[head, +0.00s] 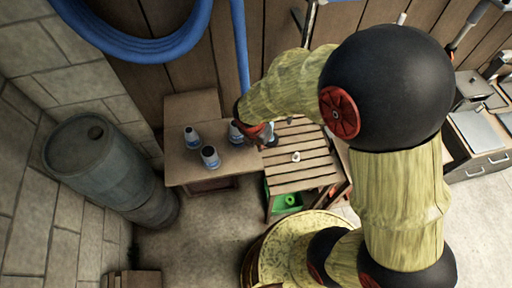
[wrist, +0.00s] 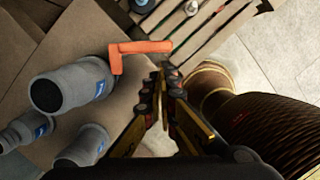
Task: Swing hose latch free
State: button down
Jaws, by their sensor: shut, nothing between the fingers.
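An orange L-shaped bar (wrist: 140,47), which looks like the hose latch, lies across the top middle of the wrist view beside a grey bottle-like fitting with a blue label (wrist: 72,85). My gripper (wrist: 166,72) is shut and empty, its fingertips just below the bar's right end. I cannot tell whether they touch it. In the head view my gripper (head: 268,138) is small and dark at the right edge of the wooden table, partly hidden by my arm. A blue hose (head: 150,45) loops on the plank wall, and one length hangs down behind my wrist.
Several grey bottles, one at the front (head: 210,157), stand on the wooden table (head: 190,108). A slatted bench (head: 300,175) adjoins it on the right, with a green crate (head: 284,203) below. A barrel (head: 105,165) stands at left. The floor in front of the table is clear.

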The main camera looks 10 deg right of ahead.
jog(key=shift+w+d, duration=0.2)
dwell(0.3)
jog(key=n+p, duration=0.1)
jog(key=p, duration=0.1)
jog(key=w+d+n+p, duration=0.1)
jog(key=p, duration=0.1)
jog(key=shift+d+r+p, duration=0.15)
jog(key=shift+d+p, duration=0.15)
jog(key=shift+p, duration=0.05)
jog(key=shift+w, duration=0.15)
jog(key=shift+a, duration=0.1)
